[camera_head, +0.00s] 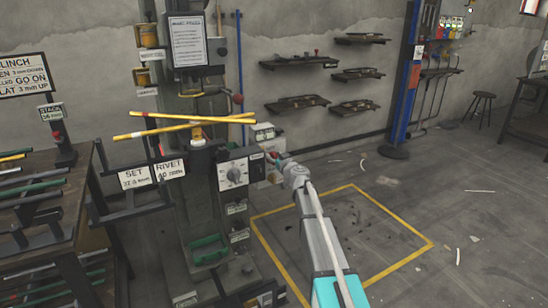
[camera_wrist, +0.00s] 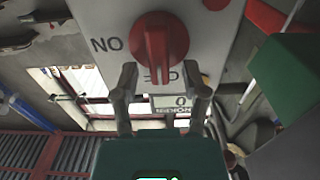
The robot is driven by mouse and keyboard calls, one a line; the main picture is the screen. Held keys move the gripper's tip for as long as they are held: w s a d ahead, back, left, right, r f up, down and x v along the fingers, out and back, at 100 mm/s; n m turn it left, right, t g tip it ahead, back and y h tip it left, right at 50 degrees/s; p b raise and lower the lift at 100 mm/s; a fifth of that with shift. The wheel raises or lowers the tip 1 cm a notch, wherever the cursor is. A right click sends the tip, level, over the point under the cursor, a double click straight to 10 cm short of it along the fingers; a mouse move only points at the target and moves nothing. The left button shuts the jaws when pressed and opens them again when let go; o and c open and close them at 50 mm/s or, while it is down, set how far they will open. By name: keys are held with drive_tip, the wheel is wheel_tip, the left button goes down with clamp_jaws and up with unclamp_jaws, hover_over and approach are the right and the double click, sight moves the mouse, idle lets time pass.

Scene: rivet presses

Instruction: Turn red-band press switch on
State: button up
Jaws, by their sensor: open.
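A red rotary switch knob (camera_wrist: 160,40) sits on a pale panel (camera_wrist: 212,48) at the top of the wrist view. Its raised grip ridge runs up and down in that view. Lettering reading "NO" is left of the knob, and other lettering below it is partly hidden. My gripper (camera_wrist: 163,78) is open, with one finger on each side of the knob's lower end; I cannot tell whether they touch it. In the head view my gripper (camera_head: 275,161) is at the right side of the press (camera_head: 185,105), hiding the knob. No red band is clear on the press.
Yellow rods (camera_head: 170,128) lie across the press. A rack of rods (camera_head: 40,205) stands left. Floor within a yellow outline (camera_head: 350,235) is free. A green block (camera_wrist: 285,85) is right in the wrist view.

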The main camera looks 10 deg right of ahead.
drive_tip(key=shift+c, duration=0.2)
clamp_jaws()
drive_tip(key=shift+a, duration=0.2)
drive_tip(key=shift+d, duration=0.1)
